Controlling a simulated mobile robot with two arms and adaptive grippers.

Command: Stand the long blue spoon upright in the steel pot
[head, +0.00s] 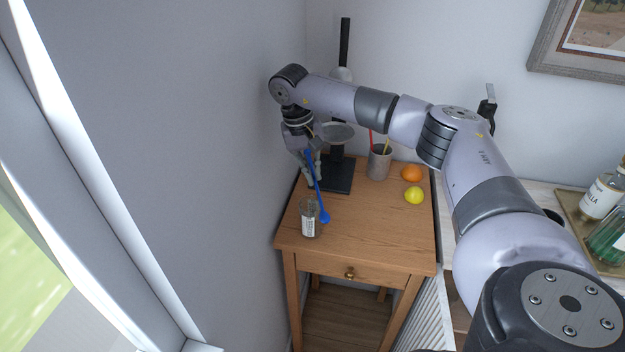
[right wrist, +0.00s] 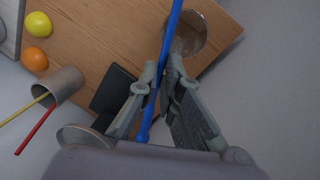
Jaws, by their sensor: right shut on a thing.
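The long blue spoon (head: 317,188) is in my right gripper (head: 313,177), its fingers shut on the shaft. The spoon is tilted, its wider end low, beside a labelled glass jar. In the right wrist view the blue shaft (right wrist: 173,30) runs between the fingertips (right wrist: 164,78) of my right gripper. The steel pot (head: 379,163) stands on the wooden table, right of the gripper, apart from the spoon. It holds a red stick and a yellow stick; it also shows in the right wrist view (right wrist: 66,86). My left gripper is not in view.
The glass jar (head: 308,226) stands near the table's front left. A black-based stand with a grey dish (head: 338,131) is between gripper and pot. An orange (head: 411,173) and a lemon (head: 413,195) lie right of the pot. The table's (head: 377,230) front right is clear.

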